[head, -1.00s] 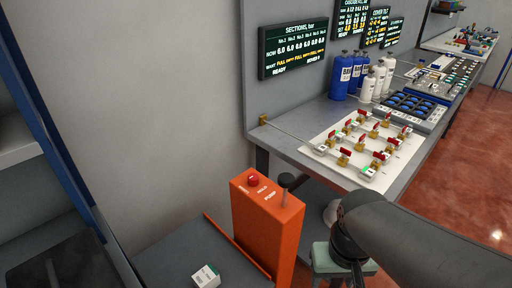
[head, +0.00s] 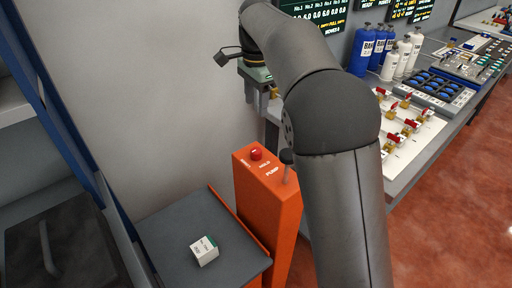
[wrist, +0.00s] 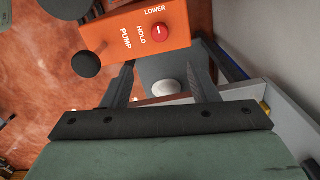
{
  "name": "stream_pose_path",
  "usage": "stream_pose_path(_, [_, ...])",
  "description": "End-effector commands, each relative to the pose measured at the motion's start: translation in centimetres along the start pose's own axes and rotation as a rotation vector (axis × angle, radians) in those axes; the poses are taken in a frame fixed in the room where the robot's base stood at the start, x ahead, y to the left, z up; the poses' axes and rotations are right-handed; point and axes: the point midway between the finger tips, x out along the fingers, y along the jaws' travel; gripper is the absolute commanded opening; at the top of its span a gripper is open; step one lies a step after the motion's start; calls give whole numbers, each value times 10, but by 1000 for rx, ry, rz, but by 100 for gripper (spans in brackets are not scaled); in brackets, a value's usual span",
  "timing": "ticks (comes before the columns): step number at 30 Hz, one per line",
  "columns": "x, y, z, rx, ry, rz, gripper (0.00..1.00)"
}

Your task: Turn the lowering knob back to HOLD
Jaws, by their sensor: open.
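The orange pump box (head: 262,205) stands beside the grey platform in the head view, with a red knob (head: 256,154) on its top. In the wrist view the red knob (wrist: 160,31) has a short white mark. HOLD and LOWER are printed beside it; I cannot tell for sure which one the mark points to. My gripper (wrist: 160,68) is open and empty, its fingers apart and short of the knob in the picture. In the head view my gripper (head: 263,96) is above the box, clear of the knob.
A white and green block (head: 204,251) lies on the grey platform (head: 165,235). The bench (head: 405,185) with red-handled valves and bottles is at the right. A wall stands behind the box.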

Motion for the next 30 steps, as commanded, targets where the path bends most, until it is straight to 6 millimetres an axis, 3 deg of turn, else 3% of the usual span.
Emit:
stream_pose_path(5, [22, 0, 0, 2, -1, 3, 54])
stream_pose_path(21, [136, 1, 0, 0, -1, 3, 54])
stream_pose_path(30, [169, 0, -1, 0, 0, 0, 54])
